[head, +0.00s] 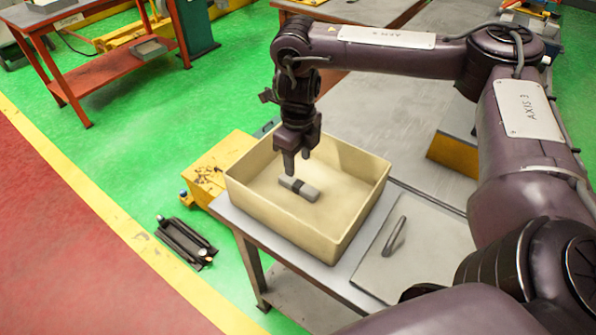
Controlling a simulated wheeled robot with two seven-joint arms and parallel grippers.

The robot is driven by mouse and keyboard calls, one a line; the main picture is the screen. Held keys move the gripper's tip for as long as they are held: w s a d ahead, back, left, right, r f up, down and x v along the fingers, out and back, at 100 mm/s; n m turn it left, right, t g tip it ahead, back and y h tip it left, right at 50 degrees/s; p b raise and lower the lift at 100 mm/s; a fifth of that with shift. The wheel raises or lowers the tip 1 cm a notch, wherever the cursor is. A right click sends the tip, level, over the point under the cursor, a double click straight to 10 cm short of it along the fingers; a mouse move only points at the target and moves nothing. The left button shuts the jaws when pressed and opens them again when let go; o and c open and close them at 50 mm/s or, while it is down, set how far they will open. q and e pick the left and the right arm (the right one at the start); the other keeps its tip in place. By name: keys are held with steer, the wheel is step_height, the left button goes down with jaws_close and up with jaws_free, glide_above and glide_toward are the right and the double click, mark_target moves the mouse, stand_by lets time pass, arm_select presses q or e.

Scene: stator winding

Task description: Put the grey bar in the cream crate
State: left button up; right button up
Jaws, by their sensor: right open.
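The grey bar (308,192) with a dark band around its middle lies inside the cream crate (288,231), on the crate's floor. The open-topped crate stands at the corner of a grey metal table. My right gripper (297,167) points down over the inside of the crate, just above the bar. Its fingers are open and appear apart from the bar, though the small gap is hard to judge. My left gripper is not in view.
A flat grey plate (432,250) with a dark curved handle (394,236) lies right of the crate. A yellow block (453,154) stands farther back on the table. A yellow box (217,170) is on the floor beyond the crate's left side.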

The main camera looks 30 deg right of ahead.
step_height(320, 180, up, 4)
steer(key=shift+r+p, duration=0.1)
steer(key=shift+p, duration=0.25)
stand_by(0.4)
